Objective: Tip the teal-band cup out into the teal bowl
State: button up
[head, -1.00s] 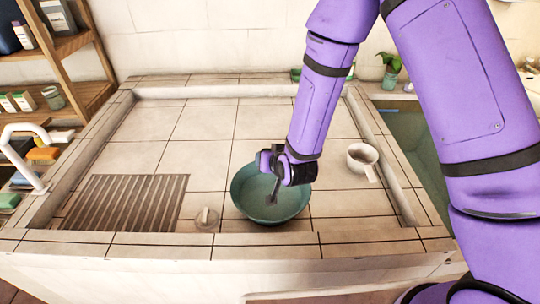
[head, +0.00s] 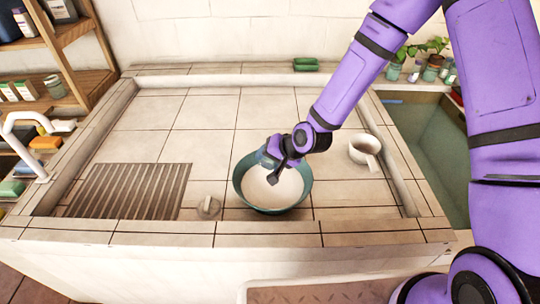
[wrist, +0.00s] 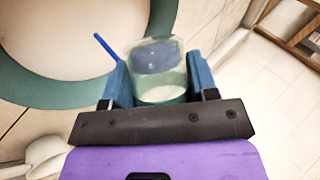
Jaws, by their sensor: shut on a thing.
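The teal bowl (head: 240,190) stands on the tiled counter, and its inside is filled with a pale cream layer. My gripper (head: 272,160) is over the bowl's back rim in the head view. In the wrist view my gripper (wrist: 160,80) is shut on the teal-band cup (wrist: 172,62), a pale green, see-through vessel between the blue fingers. In the head view the cup is mostly hidden by my gripper. The bowl's teal rim (wrist: 30,82) lies to the left of the cup in the wrist view. A thin blue stick (wrist: 105,46) shows beside the cup.
A white mug (head: 365,147) stands right of the bowl. A green item (head: 305,64) lies on the back ledge. The back left counter is clear.

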jog(key=m+g+y, duration=0.1)
jog(key=g, duration=0.1)
jog(key=f+m+g+y, duration=0.1)
jog(key=g, duration=0.1)
jog(key=shift+s+y, duration=0.1)
jog(key=shift+y, duration=0.3)
jog(key=shift+r+m+g+y, duration=0.2)
jog(key=shift+m+g+y, duration=0.3)
jog(key=shift+m+g, duration=0.05)
jog(key=shift+r+m+g+y, duration=0.2)
jog(key=shift+m+g+y, duration=0.3)
jog(key=shift+m+g, duration=0.05)
